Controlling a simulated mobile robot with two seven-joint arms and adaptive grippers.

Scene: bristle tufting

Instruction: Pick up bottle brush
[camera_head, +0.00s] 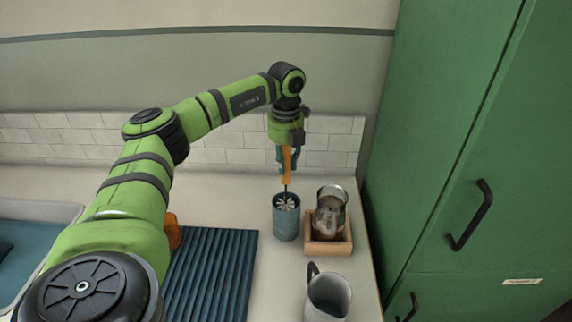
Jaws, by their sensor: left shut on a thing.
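The bottle brush (287,178) stands upright, with an orange handle, a thin dark stem and pale bristles. Its bristle end is at the mouth of a blue-grey cup (286,225) on the counter; how deep it sits inside is hard to tell. My left gripper (287,164) points down above the cup and is shut on the orange handle. My right gripper is not in view.
A metal-and-glass jar (330,207) sits in a wooden tray (329,247) just right of the cup. A grey pitcher (328,298) stands in front. A ribbed blue mat (215,275) lies left, beside an orange object (173,231). Green cabinets (450,150) border the counter's right.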

